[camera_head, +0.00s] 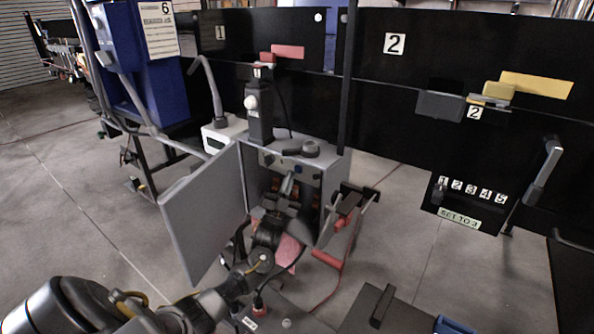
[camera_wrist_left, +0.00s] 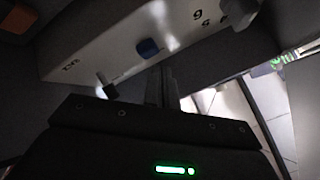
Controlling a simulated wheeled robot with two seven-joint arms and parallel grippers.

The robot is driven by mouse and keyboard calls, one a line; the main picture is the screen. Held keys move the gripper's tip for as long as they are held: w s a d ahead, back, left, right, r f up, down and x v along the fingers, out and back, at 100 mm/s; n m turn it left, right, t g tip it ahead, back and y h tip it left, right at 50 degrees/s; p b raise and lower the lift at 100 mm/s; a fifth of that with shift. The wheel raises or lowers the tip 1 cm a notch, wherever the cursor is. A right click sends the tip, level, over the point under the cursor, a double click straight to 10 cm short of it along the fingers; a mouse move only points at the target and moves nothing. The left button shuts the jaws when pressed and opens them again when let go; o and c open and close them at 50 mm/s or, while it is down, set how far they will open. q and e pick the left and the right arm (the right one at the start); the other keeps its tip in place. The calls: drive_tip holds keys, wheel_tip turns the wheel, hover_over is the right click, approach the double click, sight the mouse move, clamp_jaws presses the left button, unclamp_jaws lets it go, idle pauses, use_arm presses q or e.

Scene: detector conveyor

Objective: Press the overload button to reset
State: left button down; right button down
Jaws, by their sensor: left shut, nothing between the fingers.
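An open grey box (camera_head: 330,168) stands in the middle of the head view, its door (camera_head: 203,210) swung out to the left. My left arm reaches up into it, and my left gripper (camera_head: 289,184) is inside the box, shut and empty. In the left wrist view, a pale panel (camera_wrist_left: 105,60) inside the box carries a blue button (camera_wrist_left: 148,47) and a dark switch-like part (camera_wrist_left: 107,90). The shut fingers (camera_wrist_left: 160,88) point toward the panel, close below the blue button. I cannot tell whether they touch it. My right gripper is out of view.
The box walls surround the gripper closely. A red-handled part (camera_head: 328,258) sits to the right of the box. Black panels with a red tag (camera_head: 287,52) and a yellow tag (camera_head: 536,85) stand behind. Open concrete floor (camera_head: 405,225) lies to the right.

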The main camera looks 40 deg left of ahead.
use_arm(q)
drive_tip(key=shift+s, duration=0.1)
drive_tip(key=s+p, duration=0.3)
drive_tip(key=s, duration=0.2)
drive_tip(key=shift+w, duration=0.1)
idle(0.8)
